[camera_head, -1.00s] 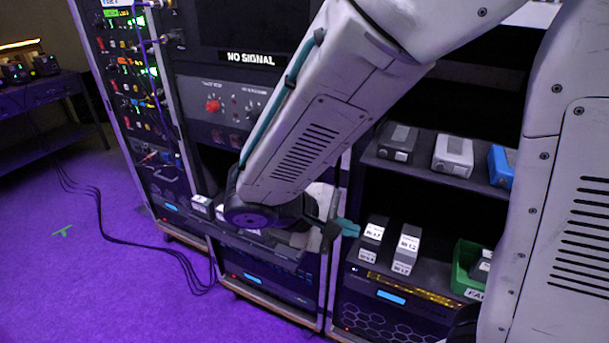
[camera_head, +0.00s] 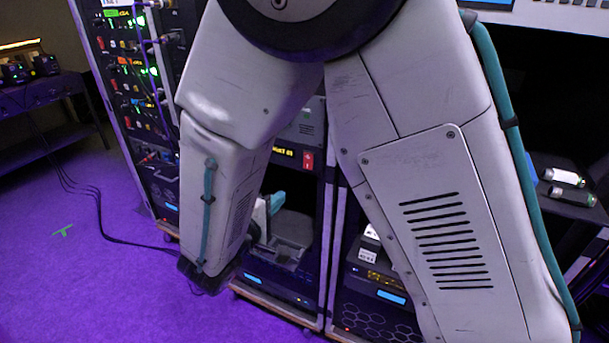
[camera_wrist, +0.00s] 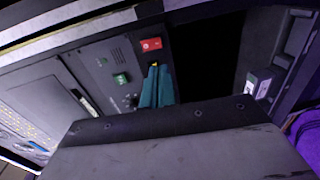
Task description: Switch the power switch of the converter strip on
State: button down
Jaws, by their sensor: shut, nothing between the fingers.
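A red rocker switch (camera_wrist: 151,44) with white marks sits on a dark panel (camera_wrist: 100,62) in the wrist view. A red switch also shows in the head view (camera_head: 307,160), beside a small amber display (camera_head: 283,152). I cannot read a label that names the converter strip. My gripper (camera_wrist: 154,68), with teal fingers, is shut and empty, its tips just below the red switch in the wrist view. Whether they touch the panel I cannot tell. In the head view my gripper (camera_head: 277,203) is partly hidden behind my arm and lower than the switch.
A green button (camera_wrist: 121,79) is on the panel left of the fingers in the wrist view. A dark open bay lies to their right. In the head view an open shelf (camera_head: 290,230) is below the switch. Cables run over the purple floor (camera_head: 80,280), which is otherwise mostly clear.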

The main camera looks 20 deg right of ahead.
aim_at(308, 161)
jog(key=x, duration=1.4)
